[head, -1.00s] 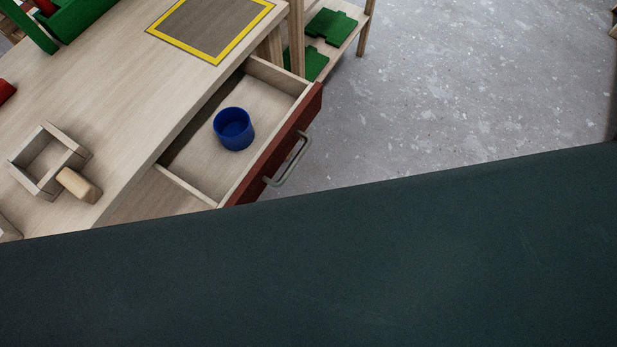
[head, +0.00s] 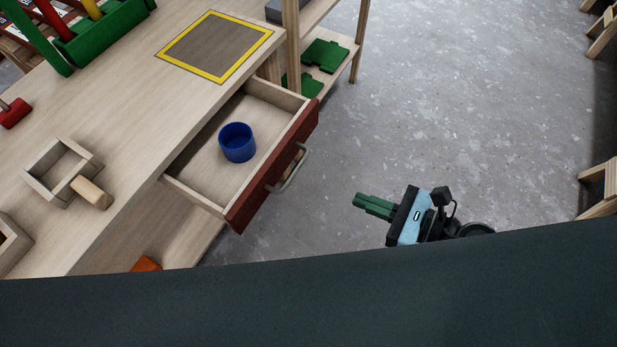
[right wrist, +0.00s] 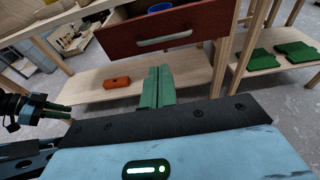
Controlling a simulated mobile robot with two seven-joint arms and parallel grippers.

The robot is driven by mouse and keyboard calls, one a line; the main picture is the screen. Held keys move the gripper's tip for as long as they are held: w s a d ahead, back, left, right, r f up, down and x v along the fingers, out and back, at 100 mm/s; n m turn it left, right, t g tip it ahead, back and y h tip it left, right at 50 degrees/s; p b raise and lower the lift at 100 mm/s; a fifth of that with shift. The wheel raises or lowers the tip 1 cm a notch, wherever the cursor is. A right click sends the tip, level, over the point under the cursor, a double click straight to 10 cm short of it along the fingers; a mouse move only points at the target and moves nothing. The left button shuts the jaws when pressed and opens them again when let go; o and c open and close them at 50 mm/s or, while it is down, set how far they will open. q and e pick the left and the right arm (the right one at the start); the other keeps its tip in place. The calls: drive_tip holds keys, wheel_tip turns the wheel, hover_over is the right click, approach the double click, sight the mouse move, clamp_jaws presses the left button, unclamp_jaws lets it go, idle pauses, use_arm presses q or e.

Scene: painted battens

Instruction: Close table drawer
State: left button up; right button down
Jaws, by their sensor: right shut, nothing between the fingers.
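The table drawer (head: 273,168) stands pulled out of the wooden table (head: 150,110), with a dark red front and a grey bar handle (head: 288,170). A blue cup (head: 237,142) stands inside it. In the right wrist view the red drawer front (right wrist: 205,27) and its handle (right wrist: 164,39) show above my fingers. My right gripper (head: 362,203) is shut and empty, out in front of the drawer front and apart from it; its green fingers (right wrist: 156,80) point toward the table. In the right wrist view another gripper with green fingers (right wrist: 58,111) shows at the left edge, likely my left one.
A wooden box with a handle (head: 62,172) and a yellow-bordered panel (head: 215,46) are on the tabletop. An orange block (right wrist: 117,82) lies on the shelf below. A rack with green pieces (head: 325,55) stands beyond the drawer. Open floor (head: 440,110) lies to the right.

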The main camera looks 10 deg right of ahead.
drive_tip(key=p+x, duration=0.2)
drive_tip(key=x, duration=1.1)
drive_tip(key=shift+w+a, duration=0.1)
